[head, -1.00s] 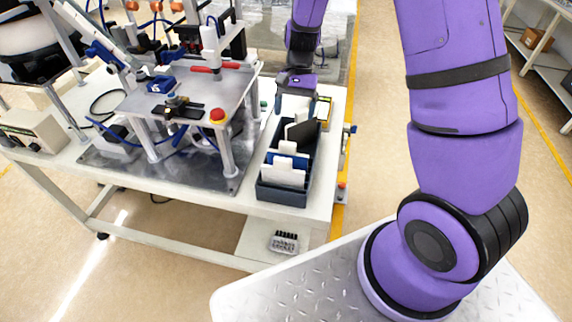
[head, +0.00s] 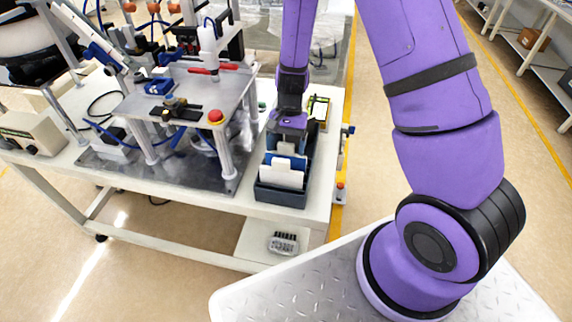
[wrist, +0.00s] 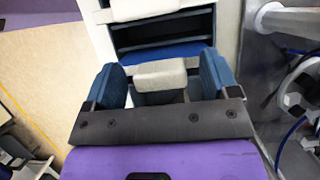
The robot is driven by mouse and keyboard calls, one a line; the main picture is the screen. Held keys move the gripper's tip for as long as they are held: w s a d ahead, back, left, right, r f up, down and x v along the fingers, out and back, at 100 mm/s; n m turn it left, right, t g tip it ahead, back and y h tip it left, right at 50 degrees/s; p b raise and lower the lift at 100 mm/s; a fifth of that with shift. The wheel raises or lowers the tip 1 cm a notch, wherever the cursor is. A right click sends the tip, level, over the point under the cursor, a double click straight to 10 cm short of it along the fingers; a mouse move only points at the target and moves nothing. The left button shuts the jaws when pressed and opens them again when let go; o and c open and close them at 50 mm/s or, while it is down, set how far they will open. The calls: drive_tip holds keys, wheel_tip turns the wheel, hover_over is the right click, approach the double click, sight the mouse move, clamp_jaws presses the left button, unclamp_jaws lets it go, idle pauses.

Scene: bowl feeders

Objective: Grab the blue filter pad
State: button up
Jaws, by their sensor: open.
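A blue filter pad (head: 300,160) stands in the dark slotted bin (head: 281,197), partly hidden behind white pads. In the wrist view a blue edge (wrist: 165,52) lies just beyond my fingers. My gripper (head: 288,135) is over the bin, pointing down. In the wrist view my gripper (wrist: 160,84) is open, with a blue-padded finger on each side. A whitish block-like pad (wrist: 160,74) shows in the gap between them; whether the fingers touch it, I cannot tell.
A larger white pad (head: 281,175) stands at the front of the bin. Left of the bin is a metal fixture platform with a red button (head: 216,116). A yellow-edged box (head: 318,108) stands behind the bin. The white table's (head: 323,190) right edge is close.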

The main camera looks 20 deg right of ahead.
drive_tip(key=c, duration=1.2)
drive_tip(key=shift+c, duration=0.2)
